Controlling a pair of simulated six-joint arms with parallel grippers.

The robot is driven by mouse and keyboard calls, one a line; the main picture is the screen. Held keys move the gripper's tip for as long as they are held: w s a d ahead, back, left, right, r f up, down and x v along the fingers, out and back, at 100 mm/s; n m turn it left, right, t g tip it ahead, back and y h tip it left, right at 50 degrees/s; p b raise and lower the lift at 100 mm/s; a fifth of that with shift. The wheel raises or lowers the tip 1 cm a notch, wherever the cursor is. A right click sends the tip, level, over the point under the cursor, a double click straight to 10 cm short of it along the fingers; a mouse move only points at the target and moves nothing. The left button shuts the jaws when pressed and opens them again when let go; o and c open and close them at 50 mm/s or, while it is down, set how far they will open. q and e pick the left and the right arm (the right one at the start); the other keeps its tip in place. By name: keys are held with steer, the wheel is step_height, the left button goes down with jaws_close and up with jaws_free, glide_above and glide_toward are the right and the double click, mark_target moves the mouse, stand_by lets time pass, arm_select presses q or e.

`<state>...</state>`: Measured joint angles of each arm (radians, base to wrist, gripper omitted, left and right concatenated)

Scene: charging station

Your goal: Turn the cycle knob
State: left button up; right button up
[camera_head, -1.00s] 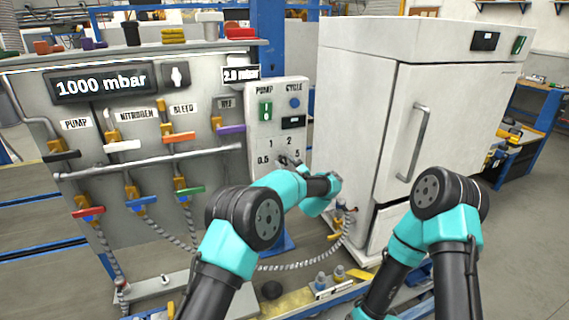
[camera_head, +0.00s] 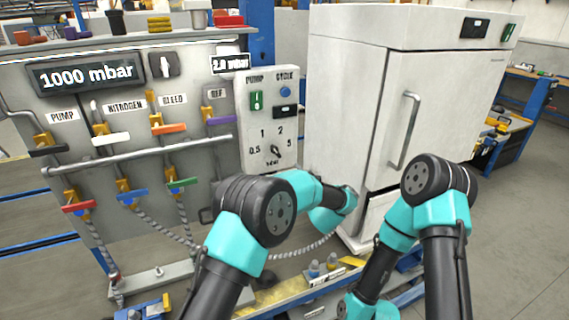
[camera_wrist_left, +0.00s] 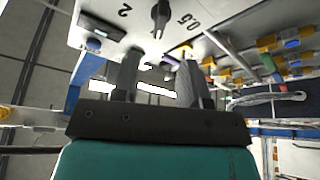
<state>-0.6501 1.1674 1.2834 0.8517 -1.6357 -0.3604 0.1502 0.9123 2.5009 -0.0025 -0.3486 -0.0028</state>
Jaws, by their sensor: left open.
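The cycle knob (camera_head: 276,151) is a small dark rotary knob low on the white control panel (camera_head: 252,137), among the marks 0.5, 1, 2 and 5. In the head view it is uncovered. In the left wrist view the knob (camera_wrist_left: 160,17) is dark, at the top, between the marks 2 and 0.5. My left gripper (camera_wrist_left: 158,76) is open, its two fingers apart with nothing held between them. The knob appears beyond the fingertips, apart from them. In the head view my left arm ends right of and below the knob, with the fingers hidden. My right gripper is out of view.
A valve board (camera_head: 120,180) with coloured handles and pipes stands left of the control panel. A large white oven-like cabinet (camera_head: 345,110) with a metal handle is close on the right. Corrugated hoses (camera_head: 300,247) run below. A blue post (camera_head: 262,45) rises behind.

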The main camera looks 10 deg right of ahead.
arm_select(q)
steer(key=v, duration=0.7)
steer(key=shift+a, duration=0.1)
steer(key=w+a+f+m+h, duration=0.4)
steer(key=a+f+m+h, duration=0.15)
steer(key=a+f, duration=0.5)
steer(key=s+a+f+m+g+h, duration=0.2)
steer(key=s+a+f+g+h, duration=0.1)
steer(key=a+f, duration=0.35)
steer(key=s+a+f+m+g+h, duration=0.2)
steer(key=a+f+g, duration=0.1)
steer(key=a+f, duration=0.35)
steer(key=s+a+f+g+h, duration=0.1)
steer(key=s+a+f+g, duration=0.25)
steer(key=s, duration=0.35)
steer(key=s+a+f+g+h, duration=0.25)
steer(key=s+a+f, duration=0.25)
steer(key=s, duration=0.3)
steer(key=s+a+f+g, duration=0.1)
steer(key=s+a+g, duration=0.1)
steer(key=s, duration=0.6)
steer(key=s+a+f+g, duration=0.1)
steer(key=s+g, duration=0.3)
steer(key=s, duration=0.4)
steer(key=shift+a+m, duration=0.45)
steer(key=shift+a, duration=0.15)
